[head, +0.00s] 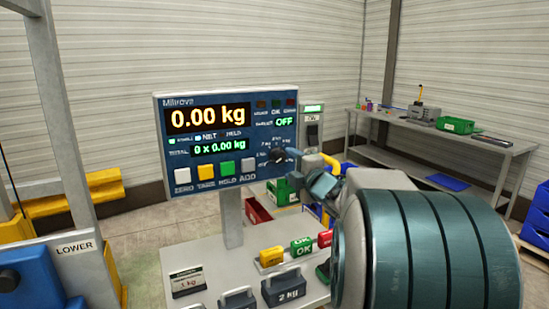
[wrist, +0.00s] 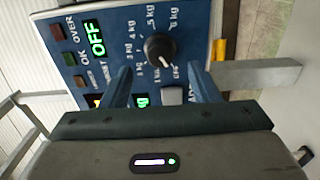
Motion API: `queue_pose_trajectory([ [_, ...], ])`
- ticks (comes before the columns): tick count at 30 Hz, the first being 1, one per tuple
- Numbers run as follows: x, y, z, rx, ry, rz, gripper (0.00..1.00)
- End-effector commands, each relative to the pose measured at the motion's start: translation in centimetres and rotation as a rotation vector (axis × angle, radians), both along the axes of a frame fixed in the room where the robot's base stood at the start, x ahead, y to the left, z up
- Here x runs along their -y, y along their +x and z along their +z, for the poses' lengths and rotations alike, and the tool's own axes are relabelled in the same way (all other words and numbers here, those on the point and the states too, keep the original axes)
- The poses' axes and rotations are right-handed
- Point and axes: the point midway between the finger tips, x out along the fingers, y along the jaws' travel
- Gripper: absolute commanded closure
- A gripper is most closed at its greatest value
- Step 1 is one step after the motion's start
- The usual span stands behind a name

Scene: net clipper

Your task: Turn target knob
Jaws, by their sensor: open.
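The target knob (wrist: 160,47) is a round dark dial on the blue scale panel (wrist: 70,28). In the wrist view it has a ring of labels including OFF and several kg values. My gripper (wrist: 160,76) is open, its two blue fingers apart on either side below the knob in the picture, not closed on it. In the head view my gripper (head: 296,160) is at the panel's lower right and partly covers the knob (head: 276,155). The target readout (head: 284,122) shows OFF in green.
The panel stands on a post above a pale table (head: 215,262) with 1 kg and 2 kg weights (head: 284,288) and coloured blocks (head: 301,245). Yellow, green and grey buttons line the panel's lower edge. A workbench (head: 440,130) stands at the back right.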

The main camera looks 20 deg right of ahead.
Motion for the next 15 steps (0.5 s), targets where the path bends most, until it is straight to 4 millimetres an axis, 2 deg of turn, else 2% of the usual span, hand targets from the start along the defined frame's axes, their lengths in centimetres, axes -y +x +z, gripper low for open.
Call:
queue_pose_trajectory([
  [1, -0.1, 1.1, 0.1, -0.003, 0.001, 0.002, 0.44],
  [6, -0.2, 3.8, 0.1, -0.001, 0.002, 0.001, 0.44],
  [10, -0.2, 5.1, 0.0, -0.001, 0.0, 0.0, 0.44],
  [15, -0.2, 5.8, 0.0, -0.001, 0.001, 0.0, 0.44],
])
